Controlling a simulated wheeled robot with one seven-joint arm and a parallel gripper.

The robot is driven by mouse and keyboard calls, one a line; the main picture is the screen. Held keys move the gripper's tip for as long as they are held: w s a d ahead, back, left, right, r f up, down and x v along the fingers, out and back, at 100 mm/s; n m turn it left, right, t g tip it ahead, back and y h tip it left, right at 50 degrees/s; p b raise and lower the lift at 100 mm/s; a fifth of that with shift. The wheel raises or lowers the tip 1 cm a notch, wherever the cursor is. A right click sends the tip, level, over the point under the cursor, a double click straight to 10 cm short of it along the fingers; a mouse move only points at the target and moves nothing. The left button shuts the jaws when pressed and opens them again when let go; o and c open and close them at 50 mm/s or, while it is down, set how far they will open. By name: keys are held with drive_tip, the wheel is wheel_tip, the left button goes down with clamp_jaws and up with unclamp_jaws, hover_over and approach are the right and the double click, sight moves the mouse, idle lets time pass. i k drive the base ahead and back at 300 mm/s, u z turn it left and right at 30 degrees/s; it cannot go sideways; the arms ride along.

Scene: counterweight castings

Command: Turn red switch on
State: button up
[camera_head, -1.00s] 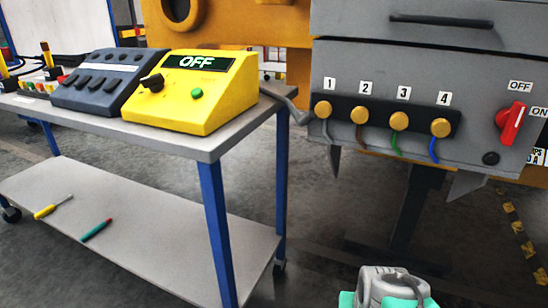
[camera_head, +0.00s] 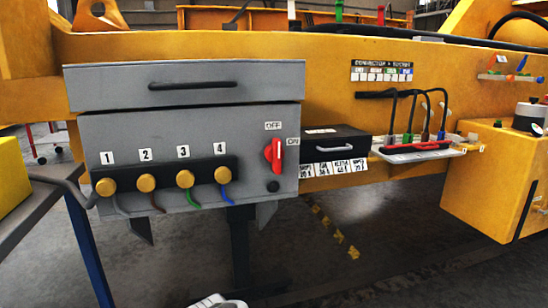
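The red switch (camera_head: 274,155) is a rotary handle on the right side of the front of a grey control box (camera_head: 130,135). An OFF label is above it and an ON label is at its upper right. The handle stands roughly upright, with its upper end near the OFF label. Nothing touches it. Only a small pale grey piece of my arm shows at the bottom edge; my gripper's fingers are not in view.
Numbered yellow connectors (camera_head: 185,179) with coloured cables are left of the switch. A black drawer box (camera_head: 336,146) and a tray of cables (camera_head: 418,150) are to its right. A table (camera_head: 40,195) with a yellow box (camera_head: 12,185) is at the left edge. Open floor lies below.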

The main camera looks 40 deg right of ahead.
sight(274, 153)
drive_tip(key=z, duration=1.15)
drive_tip(key=k, duration=1)
drive_tip(key=u, duration=1.4)
drive_tip(key=i, duration=0.5)
drive_tip(key=u, duration=0.05)
